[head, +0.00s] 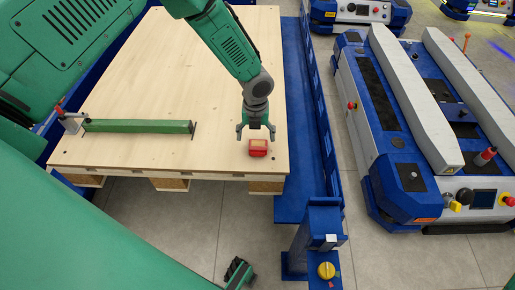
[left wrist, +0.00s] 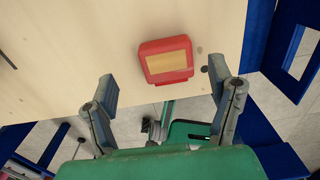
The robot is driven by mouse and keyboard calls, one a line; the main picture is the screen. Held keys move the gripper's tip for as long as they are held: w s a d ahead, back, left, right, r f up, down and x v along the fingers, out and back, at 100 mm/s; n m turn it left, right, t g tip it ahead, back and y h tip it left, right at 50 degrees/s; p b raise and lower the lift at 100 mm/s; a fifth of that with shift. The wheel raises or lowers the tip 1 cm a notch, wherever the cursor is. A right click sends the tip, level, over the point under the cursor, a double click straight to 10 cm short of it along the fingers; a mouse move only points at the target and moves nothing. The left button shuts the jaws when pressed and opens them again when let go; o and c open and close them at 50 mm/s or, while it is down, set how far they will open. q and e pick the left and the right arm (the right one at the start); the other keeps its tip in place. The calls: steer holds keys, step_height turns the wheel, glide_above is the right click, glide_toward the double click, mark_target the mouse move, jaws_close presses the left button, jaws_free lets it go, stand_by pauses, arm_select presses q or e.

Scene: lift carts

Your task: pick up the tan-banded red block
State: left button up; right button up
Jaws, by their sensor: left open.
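The red block (head: 258,148) with a tan band lies on the pale wooden platform, near its front right corner. In the left wrist view the block (left wrist: 167,75) shows its tan top patch and lies slightly tilted, ahead of the fingers. My left gripper (head: 256,134) is open and empty, pointing down just behind and above the block, its fingers spread apart. In the left wrist view the left gripper's fingers (left wrist: 163,82) stand either side of the block's near edge, not touching it. My right gripper (head: 238,273) shows only as a small dark shape low in the head view; its jaws are unclear.
A green bar (head: 137,126) lies on the wooden platform (head: 190,70) to the left, beside a small clamp-like part (head: 70,120). A blue frame (head: 310,110) edges the platform's right side. Blue and white carts (head: 400,100) stand further right. The platform's middle is clear.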

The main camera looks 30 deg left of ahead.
mark_target(258, 145)
arm_select(q)
steer(key=f+b, duration=0.1)
steer(key=f, duration=0.1)
steer(key=d+f, duration=0.1)
steer(key=f, duration=0.1)
steer(key=shift+s+d+f+b, duration=0.1)
steer(key=shift+f+b, duration=0.25)
steer(key=c, duration=0.3)
steer(key=shift+a, duration=0.2)
steer(key=c, duration=0.9)
steer(key=shift+c, duration=0.8)
steer(key=shift+d+r, duration=0.1)
